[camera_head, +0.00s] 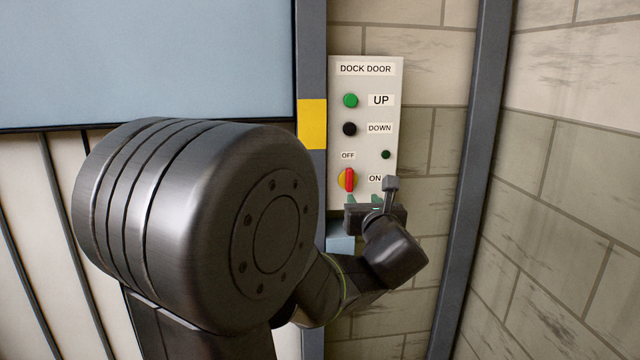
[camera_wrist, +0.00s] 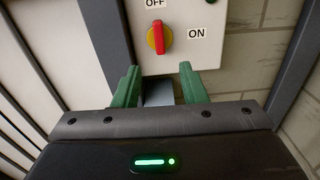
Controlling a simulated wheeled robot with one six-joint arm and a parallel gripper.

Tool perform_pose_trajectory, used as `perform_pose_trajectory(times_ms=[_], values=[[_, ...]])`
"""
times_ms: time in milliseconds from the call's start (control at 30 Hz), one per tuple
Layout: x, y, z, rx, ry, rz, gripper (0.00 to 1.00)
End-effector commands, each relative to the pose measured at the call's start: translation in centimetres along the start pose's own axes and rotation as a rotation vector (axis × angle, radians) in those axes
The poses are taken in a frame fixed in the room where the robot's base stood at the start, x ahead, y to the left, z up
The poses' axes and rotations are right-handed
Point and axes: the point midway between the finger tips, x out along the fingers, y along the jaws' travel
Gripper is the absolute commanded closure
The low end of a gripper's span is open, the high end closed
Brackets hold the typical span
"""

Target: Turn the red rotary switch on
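The red rotary switch (camera_head: 349,180) has a red handle on a yellow round base, low on the DOCK DOOR panel (camera_head: 362,86). Its handle stands upright, nearly vertical, with OFF above it and ON to its right. In the wrist view the switch (camera_wrist: 159,39) is ahead of my gripper (camera_wrist: 159,84), above the gap between the green fingers. The fingers are apart with nothing between them, and they do not touch the switch. In the head view my gripper (camera_head: 363,200) is just below the switch, its fingers partly hidden.
The panel also bears a green UP button (camera_head: 350,100), a black DOWN button (camera_head: 349,129) and a small dark green round part (camera_head: 386,155). A grey post (camera_head: 467,180) stands to the right. A light blue-grey box (camera_head: 341,243) is below the panel.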

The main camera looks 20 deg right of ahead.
Motion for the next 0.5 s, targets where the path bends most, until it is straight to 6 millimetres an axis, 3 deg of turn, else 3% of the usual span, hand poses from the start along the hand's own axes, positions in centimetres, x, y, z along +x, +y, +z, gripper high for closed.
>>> perform_pose_trajectory(times_ms=[233,500], values=[[2.1,0.0,0.3,-0.030,-0.010,0.011,0.62],[7.8,0.0,0.4,-0.028,-0.009,0.010,0.62]])
